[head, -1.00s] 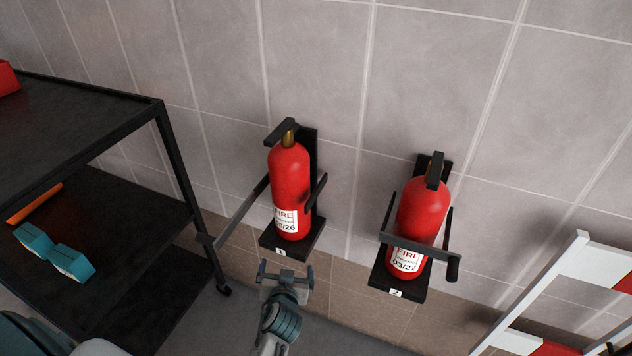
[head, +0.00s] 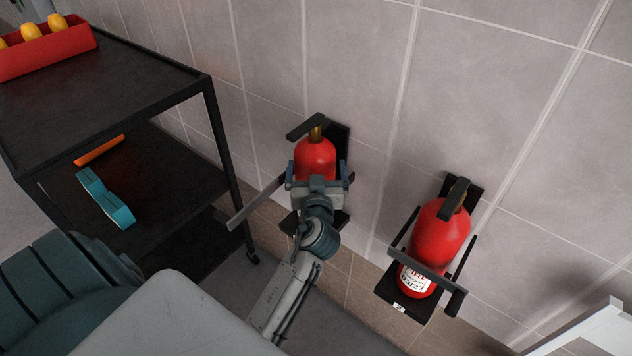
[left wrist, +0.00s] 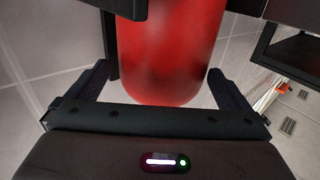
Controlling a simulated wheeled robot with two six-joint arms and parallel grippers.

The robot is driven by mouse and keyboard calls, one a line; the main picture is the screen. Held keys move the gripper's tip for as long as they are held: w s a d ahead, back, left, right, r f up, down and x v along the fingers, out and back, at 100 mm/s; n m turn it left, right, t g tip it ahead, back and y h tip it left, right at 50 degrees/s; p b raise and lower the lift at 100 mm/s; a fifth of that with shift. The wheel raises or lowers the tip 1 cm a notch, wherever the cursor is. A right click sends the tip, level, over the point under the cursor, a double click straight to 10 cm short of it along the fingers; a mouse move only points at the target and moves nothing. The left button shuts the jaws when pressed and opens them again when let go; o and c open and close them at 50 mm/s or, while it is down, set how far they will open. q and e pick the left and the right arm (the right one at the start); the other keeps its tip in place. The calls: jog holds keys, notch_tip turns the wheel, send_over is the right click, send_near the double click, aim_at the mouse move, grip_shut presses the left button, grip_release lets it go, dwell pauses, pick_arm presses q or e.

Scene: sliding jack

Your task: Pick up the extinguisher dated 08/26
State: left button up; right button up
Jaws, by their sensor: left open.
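The left red extinguisher (head: 314,157) stands upright in its black wall bracket; my left arm covers its label, which a second ago read as ending in /26. It fills the middle of the left wrist view (left wrist: 170,50). That bracket's retaining bar (head: 256,204) is swung out to the left. My left gripper (head: 318,181) is open in front of this extinguisher, its fingers to either side of the red body; contact cannot be told. The right extinguisher (head: 440,230), labelled 03/27, sits in bracket 2 with its bar (head: 427,268) across the front. My right gripper is not in view.
A black shelf cart (head: 214,120) stands at the left, with a red bin (head: 45,52) of yellow items on top and teal (head: 104,198) and orange (head: 99,150) items below. A white barrier (head: 590,335) is at lower right. The tiled wall is behind.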

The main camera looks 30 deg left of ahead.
pick_arm(q)
jog(key=p+x, duration=0.1)
jog(key=x, duration=0.3)
jog(key=shift+s+a+p, duration=0.15)
jog(key=shift+a+p, duration=0.05)
jog(key=shift+p, duration=0.2)
jog(key=shift+w+a+f, duration=0.1)
jog(key=shift+w+f, duration=0.05)
jog(key=shift+w, duration=0.15)
jog(key=shift+c, duration=0.4)
jog(key=c, duration=1.4)
jog(key=shift+r, duration=0.35)
jog(key=shift+c, duration=1.3)
jog(key=shift+w+f, duration=0.1)
